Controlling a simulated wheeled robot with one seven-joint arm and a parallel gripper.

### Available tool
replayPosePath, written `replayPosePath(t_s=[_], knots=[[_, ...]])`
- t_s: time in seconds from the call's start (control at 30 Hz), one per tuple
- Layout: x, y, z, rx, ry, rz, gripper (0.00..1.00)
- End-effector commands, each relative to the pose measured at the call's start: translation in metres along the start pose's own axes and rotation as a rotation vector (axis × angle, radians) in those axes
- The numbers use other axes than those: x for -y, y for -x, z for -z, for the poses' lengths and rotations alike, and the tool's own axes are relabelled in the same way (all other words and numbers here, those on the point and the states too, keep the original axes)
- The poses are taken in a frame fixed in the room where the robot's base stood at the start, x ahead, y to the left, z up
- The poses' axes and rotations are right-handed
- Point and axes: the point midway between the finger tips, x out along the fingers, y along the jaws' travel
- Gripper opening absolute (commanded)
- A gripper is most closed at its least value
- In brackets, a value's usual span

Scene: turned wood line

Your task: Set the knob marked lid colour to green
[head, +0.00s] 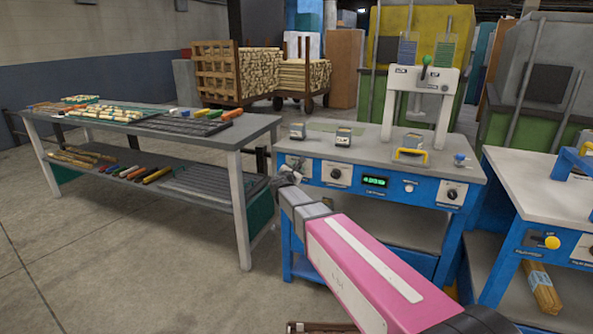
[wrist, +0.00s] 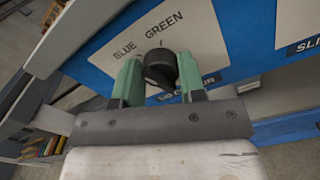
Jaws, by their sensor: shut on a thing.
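The lid colour knob (wrist: 160,68) is black and sits on a white plate (wrist: 195,35) on the blue panel, in the wrist view. The plate reads BLUE at left and GREEN at right. The name label below it is partly hidden by my gripper. My gripper (wrist: 160,78) has its two green fingers on either side of the knob, shut on it. I cannot tell clearly which word the knob points to. In the head view my gripper (head: 289,174) is at the left end of the blue bench's front panel, and it hides the knob there.
The blue bench (head: 375,153) carries a lever press (head: 425,95) and small blocks. Other knobs (head: 336,174) and a green display (head: 375,181) are on its front. A grey table (head: 240,132) with coloured pieces stands close at left. Another bench (head: 530,190) is at right.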

Motion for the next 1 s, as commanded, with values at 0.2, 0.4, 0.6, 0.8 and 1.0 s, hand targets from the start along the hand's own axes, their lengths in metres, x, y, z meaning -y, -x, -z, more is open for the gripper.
replayPosePath(t_s=[0.2, 0.4, 0.6, 0.8, 1.0], knots=[[0.0008, 0.0002, 0.0000, 0.000, -0.207, 0.000, 0.14], [0.0014, 0.0002, 0.0002, 0.000, -0.396, 0.000, 0.14], [0.0019, 0.0002, 0.0005, 0.000, -0.576, 0.000, 0.14], [0.0024, 0.0003, 0.0008, 0.000, -0.725, 0.000, 0.14], [0.0026, 0.0003, 0.0010, 0.000, -0.826, 0.000, 0.14]])
